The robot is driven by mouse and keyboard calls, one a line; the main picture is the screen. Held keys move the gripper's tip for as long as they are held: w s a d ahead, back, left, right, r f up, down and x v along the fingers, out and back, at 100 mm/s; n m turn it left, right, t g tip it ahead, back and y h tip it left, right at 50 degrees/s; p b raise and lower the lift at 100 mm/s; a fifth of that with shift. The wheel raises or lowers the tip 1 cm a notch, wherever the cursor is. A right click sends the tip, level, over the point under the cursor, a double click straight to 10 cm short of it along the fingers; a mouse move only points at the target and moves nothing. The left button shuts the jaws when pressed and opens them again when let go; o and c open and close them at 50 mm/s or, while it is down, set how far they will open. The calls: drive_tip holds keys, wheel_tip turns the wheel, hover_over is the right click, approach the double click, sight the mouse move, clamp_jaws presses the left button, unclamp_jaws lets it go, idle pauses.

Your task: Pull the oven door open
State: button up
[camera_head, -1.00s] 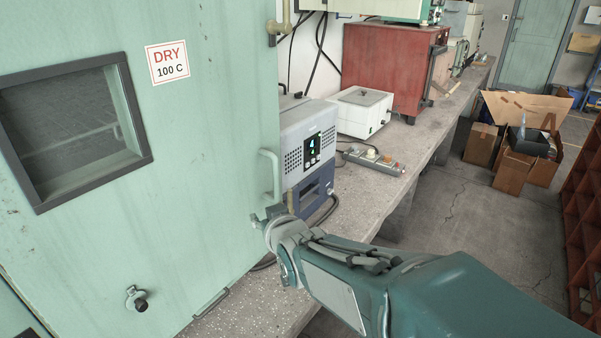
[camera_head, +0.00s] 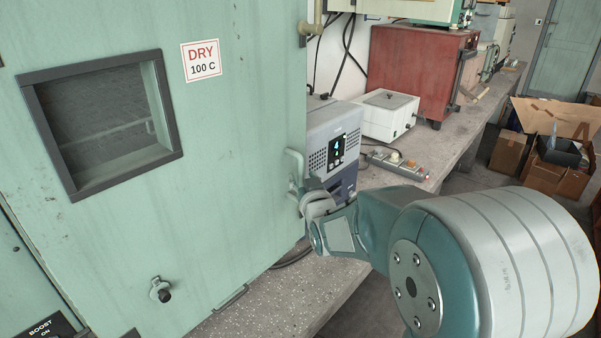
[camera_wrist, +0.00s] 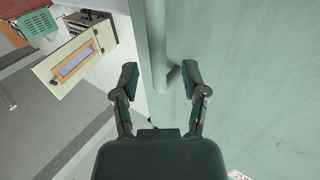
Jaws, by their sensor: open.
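The oven door (camera_head: 235,130) is a large pale green panel with a dark-framed window and a "DRY 100 C" label, filling the left of the head view. Its upright bar handle (camera_head: 294,166) is at the door's right edge. My gripper (camera_head: 300,192) is at the handle's lower part, partly hidden by my own wrist. In the wrist view my gripper (camera_wrist: 160,77) is open, with its fingers on either side of the handle (camera_wrist: 157,45). No firm contact shows. The handle's mount meets the door face beside the right finger.
A concrete bench (camera_head: 270,305) runs back to the right. On it stand a grey-blue instrument (camera_head: 330,135), a white box (camera_head: 388,112), a power strip (camera_head: 395,162) and a red cabinet (camera_head: 420,72). Cardboard boxes (camera_head: 552,178) lie on the floor at right.

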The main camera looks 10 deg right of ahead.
drive_tip(key=shift+w, duration=1.45)
clamp_jaws()
drive_tip(key=shift+s, duration=0.1)
